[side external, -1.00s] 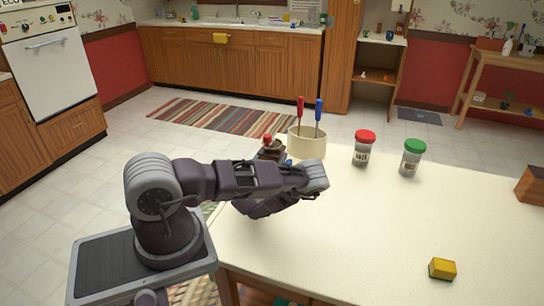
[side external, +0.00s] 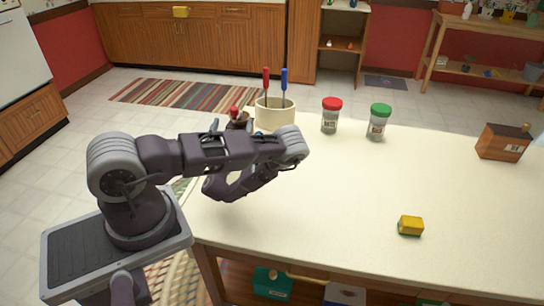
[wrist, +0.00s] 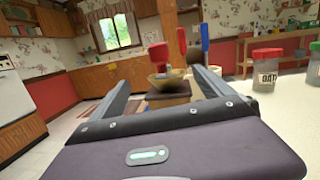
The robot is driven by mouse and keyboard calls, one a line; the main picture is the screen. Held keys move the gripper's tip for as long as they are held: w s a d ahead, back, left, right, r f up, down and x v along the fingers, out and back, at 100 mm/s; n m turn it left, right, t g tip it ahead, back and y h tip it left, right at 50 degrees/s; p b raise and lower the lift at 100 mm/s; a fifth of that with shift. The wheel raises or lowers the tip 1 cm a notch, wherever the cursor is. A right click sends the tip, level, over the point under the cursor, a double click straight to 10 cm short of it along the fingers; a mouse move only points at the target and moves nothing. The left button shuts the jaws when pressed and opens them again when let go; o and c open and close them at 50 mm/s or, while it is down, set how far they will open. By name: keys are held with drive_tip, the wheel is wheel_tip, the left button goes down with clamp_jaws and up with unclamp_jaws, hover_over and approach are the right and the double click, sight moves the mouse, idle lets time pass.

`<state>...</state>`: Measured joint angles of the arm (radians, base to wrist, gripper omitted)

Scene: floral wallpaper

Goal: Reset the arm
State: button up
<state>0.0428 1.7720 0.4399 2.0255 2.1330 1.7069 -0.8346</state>
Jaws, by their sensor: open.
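My gripper (wrist: 165,76) is open in the wrist view. Its two dark fingers reach forward with a wide gap between them, and I see nothing held. A tan bowl-shaped thing and a brown block show in the gap, beyond the fingers. In the side external view my arm reaches over the near left part of the table (side external: 330,205) and folds back on itself at the wrist. The fingers are mostly hidden behind the arm there, and I cannot tell their exact height above the table.
Behind my arm stand a cream holder (side external: 274,116) with red and blue handles, and a small red-topped thing (side external: 236,117). A red-lidded jar (side external: 331,116) and a green-lidded jar (side external: 378,122) stand right. A yellow block (side external: 410,226) and wooden box (side external: 502,143) lie farther right. The table's middle is clear.

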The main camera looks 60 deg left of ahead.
drive_tip(key=s+r+n+g+y, duration=0.4)
drive_tip(key=r+n+g+y, duration=0.2)
drive_tip(key=r+n+g, duration=0.45)
drive_tip(key=s+d+r+n+g+h, duration=0.65)
drive_tip(key=s+r+n+g, duration=0.2)
drive_tip(key=s+n, duration=0.3)
drive_tip(key=s+d+r+n+t+h, duration=0.1)
drive_tip(key=d+r+t+h, duration=0.2)
drive_tip(key=d, duration=1.1)
drive_tip(key=s+d+r+n+t+h, duration=0.1)
drive_tip(key=d+r+n+t+h, duration=0.1)
drive_tip(key=d+t+h, duration=0.7)
drive_tip(key=d+r+h, duration=0.1)
drive_tip(key=d+h, duration=0.2)
drive_tip(key=d, duration=0.2)
drive_tip(key=shift+d+t, duration=0.2)
drive_tip(key=shift+t, duration=0.1)
